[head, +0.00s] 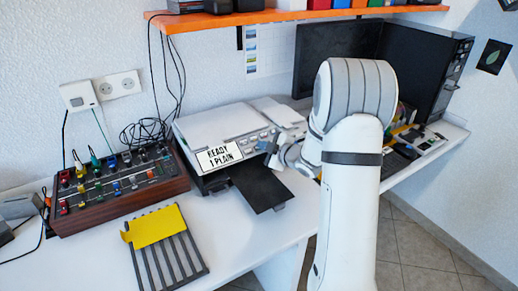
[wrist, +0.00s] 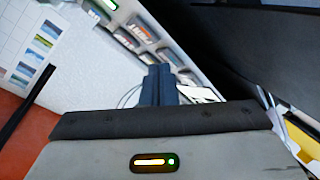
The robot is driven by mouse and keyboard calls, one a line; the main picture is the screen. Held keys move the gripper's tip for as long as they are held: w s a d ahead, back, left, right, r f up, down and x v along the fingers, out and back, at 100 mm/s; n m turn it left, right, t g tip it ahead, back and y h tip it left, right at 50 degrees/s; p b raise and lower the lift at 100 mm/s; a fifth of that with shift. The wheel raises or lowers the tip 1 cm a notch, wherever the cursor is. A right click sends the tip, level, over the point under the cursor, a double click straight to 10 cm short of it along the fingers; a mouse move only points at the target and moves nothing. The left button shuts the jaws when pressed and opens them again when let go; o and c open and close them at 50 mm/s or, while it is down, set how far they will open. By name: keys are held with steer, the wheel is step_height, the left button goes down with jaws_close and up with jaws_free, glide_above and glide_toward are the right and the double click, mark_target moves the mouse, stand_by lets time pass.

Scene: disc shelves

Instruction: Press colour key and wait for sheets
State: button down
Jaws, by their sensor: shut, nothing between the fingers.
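The printer (head: 222,128) is a white machine on the desk, with a row of grey keys along its sloped front. Its display (head: 219,156) reads "READY 1 PLAIN". The dark output tray (head: 262,187) sticks out in front and looks bare. My gripper (head: 272,154) is shut and empty, at the front of the printer near the keys. In the wrist view its dark blue fingers (wrist: 158,78) lie just below the key panel (wrist: 142,34). The key labels are blurred, and I cannot tell which is the colour key or whether the fingers touch one.
A wooden-sided control box (head: 115,190) with coloured knobs stands left of the printer. A slotted rack (head: 170,262) with a yellow sheet (head: 155,226) lies in front. A black computer tower (head: 425,75) stands at the back right. An orange shelf (head: 270,18) hangs above.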

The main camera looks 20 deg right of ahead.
steer(key=shift+w+f, duration=0.1)
steer(key=shift+f, duration=0.15)
steer(key=shift+r, duration=0.1)
stand_by(0.4)
steer(key=shift+s+d+r, duration=0.1)
steer(key=shift+s+r, duration=0.25)
steer(key=shift+r, duration=0.3)
